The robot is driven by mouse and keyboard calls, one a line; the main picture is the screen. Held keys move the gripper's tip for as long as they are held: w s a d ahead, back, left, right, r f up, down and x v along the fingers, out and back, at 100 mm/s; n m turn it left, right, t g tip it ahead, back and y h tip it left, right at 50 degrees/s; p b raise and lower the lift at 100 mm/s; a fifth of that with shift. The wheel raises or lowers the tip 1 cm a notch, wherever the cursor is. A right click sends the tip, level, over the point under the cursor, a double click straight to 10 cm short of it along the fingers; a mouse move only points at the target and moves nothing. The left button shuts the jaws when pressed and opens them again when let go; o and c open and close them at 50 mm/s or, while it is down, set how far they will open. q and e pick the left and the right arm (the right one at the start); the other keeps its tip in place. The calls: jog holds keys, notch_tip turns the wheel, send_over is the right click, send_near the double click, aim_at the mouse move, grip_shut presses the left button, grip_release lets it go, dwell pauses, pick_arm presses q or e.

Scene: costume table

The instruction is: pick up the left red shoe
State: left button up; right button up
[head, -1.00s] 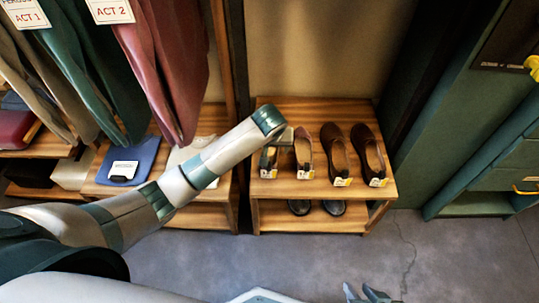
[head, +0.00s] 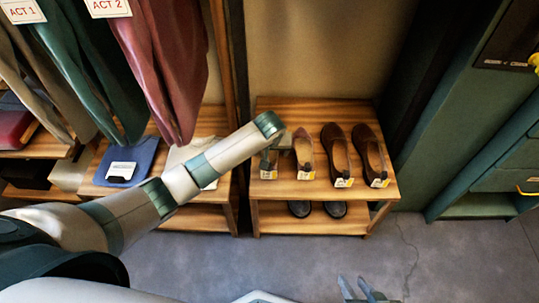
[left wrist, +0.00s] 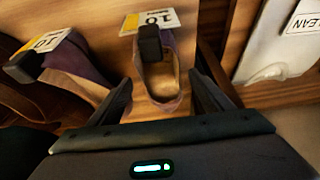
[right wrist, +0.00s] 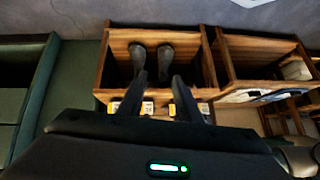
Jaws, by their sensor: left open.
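The left red shoe (head: 267,166) is the leftmost on the top shelf in the head view, partly hidden by my left arm. In the left wrist view it is a purplish-red shoe (left wrist: 176,92) with a tan inside, a dark block-like heel and a white-and-yellow tag. My left gripper (head: 284,141) is over it, open, with a finger (left wrist: 160,85) on each side. Whether the fingers touch it I cannot tell. Its mate (head: 304,150) stands just to the right. My right gripper (head: 356,289) is open and empty, low in front of the shelf.
Two brown shoes (head: 337,152) stand further right on the wooden shelf (head: 278,107). Black shoes (head: 300,208) are on the lower level. Hanging garments (head: 160,60) and a folded blue cloth (head: 128,162) are left. A green cabinet (head: 440,110) stands right. The floor (head: 300,262) in front is clear.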

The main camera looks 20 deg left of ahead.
pick_arm(q)
jog(key=shift+x, duration=1.35)
pick_arm(e)
jog(key=shift+w+a+r+t, duration=0.35)
jog(key=shift+a+t, duration=0.15)
jog(key=shift+a, duration=0.05)
pick_arm(q)
jog(key=shift+c, duration=0.3)
jog(key=shift+r, duration=0.1)
jog(key=c, duration=1.2)
jog(key=shift+c, duration=0.2)
